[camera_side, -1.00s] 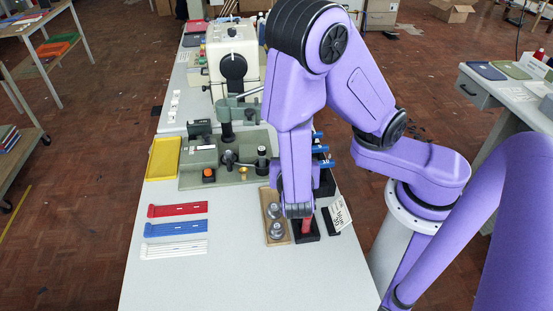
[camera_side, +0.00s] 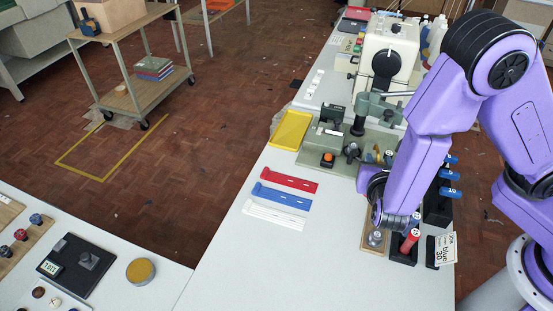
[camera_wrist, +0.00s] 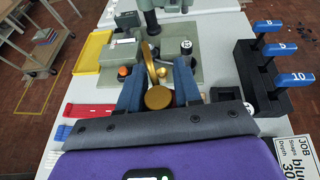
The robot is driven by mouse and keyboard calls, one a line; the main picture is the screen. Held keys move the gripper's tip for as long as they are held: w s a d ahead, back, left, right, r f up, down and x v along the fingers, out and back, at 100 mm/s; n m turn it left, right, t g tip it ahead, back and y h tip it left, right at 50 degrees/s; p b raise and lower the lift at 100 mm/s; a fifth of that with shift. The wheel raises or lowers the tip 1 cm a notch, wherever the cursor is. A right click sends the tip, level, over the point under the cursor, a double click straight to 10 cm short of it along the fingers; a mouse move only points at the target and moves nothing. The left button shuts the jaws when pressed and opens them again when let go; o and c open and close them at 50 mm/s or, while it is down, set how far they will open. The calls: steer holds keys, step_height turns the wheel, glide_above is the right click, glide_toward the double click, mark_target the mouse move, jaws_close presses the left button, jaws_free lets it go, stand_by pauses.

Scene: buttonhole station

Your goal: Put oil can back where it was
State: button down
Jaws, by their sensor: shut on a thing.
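The oil can is brass-coloured. In the wrist view its round top (camera_wrist: 158,97) sits between the two blue fingers of my gripper (camera_wrist: 158,90), with a curved brass part (camera_wrist: 149,64) beyond it. My gripper is shut on it. In the side view my gripper (camera_side: 380,215) is low over the far end of a wooden tray (camera_side: 371,249), and my arm hides most of the can. How far the can is above the table cannot be told.
A grey knob (camera_side: 376,238) stands on the tray. Right of it are a red-handled tool (camera_side: 409,240) in a black holder, a card (camera_side: 445,248) and a black rack of blue-handled tools (camera_side: 437,208). The green fixture (camera_side: 340,138) lies beyond. Table is clear in front.

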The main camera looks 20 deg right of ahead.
steer(key=w+a+r+n+t+y, duration=0.1)
steer(key=w+a+n+y, duration=0.25)
steer(key=w, duration=0.45)
steer(key=w+a+r+n+t+y, duration=0.2)
steer(key=w+a+y, duration=0.15)
steer(key=w, duration=0.45)
steer(key=shift+h, duration=0.4)
steer(key=w+a+f, duration=0.2)
steer(key=w+f, duration=0.1)
steer(key=w, duration=0.1)
steer(key=w+a+f, duration=0.2)
steer(key=w+f, duration=0.2)
steer(key=w+a+f, duration=0.2)
steer(key=w+f, duration=0.1)
steer(key=w, duration=0.1)
steer(key=shift+w+f, duration=0.15)
steer(key=shift+f, duration=1.5)
steer(key=shift+f, duration=0.2)
steer(key=c, duration=0.8)
jaws_free()
steer(key=shift+r, duration=0.1)
